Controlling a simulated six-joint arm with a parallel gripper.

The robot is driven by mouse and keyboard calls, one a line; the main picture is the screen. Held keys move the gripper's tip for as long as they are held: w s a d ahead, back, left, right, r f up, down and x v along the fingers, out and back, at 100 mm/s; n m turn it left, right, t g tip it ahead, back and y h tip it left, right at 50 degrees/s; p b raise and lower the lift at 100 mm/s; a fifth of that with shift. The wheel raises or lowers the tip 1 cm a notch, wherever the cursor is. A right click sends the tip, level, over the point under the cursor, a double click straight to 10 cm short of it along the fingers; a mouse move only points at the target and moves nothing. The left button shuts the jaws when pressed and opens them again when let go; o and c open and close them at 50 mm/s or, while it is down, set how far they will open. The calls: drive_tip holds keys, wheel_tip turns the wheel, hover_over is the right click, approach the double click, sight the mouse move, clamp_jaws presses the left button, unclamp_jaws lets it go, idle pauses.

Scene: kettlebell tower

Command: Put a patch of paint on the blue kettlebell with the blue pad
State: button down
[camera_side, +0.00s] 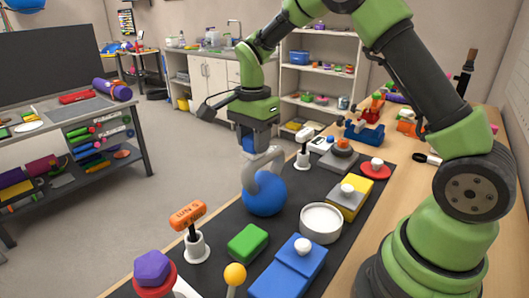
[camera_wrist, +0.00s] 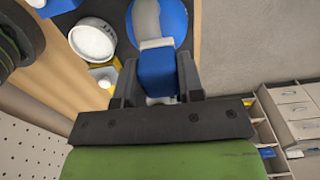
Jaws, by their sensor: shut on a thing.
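The blue kettlebell (camera_side: 265,196) stands on the dark mat, with its round blue body below and a pale grey handle above. In the wrist view the kettlebell (camera_wrist: 176,24) shows at the top, partly cut off. My gripper (camera_side: 252,148) is shut on a blue block, which I take to be the blue pad (camera_side: 248,143). In the wrist view the pad (camera_wrist: 157,70) sits between the fingers, with a pale end toward the kettlebell. It is just above the handle in the side view. I cannot tell whether they touch. I see no clear paint patch.
A green block (camera_side: 248,243), a blue block with a white knob (camera_side: 285,275) and an orange-headed tool (camera_side: 188,214) stand in front. Open floor lies left.

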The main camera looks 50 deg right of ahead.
drive_tip(key=shift+d, duration=0.1)
drive_tip(key=shift+d, duration=2.2)
drive_tip(key=shift+r, duration=1)
drive_tip(key=a, duration=0.1)
drive_tip(key=a+r, duration=0.1)
drive_tip(key=a, duration=0.1)
drive_tip(key=a+r, duration=0.1)
drive_tip(key=shift+a+r, duration=0.1)
drive_tip(key=shift+a, duration=0.3)
wheel_tip(320, 180, up, 6)
drive_tip(key=shift+d+f, duration=0.1)
drive_tip(key=shift+d, duration=0.05)
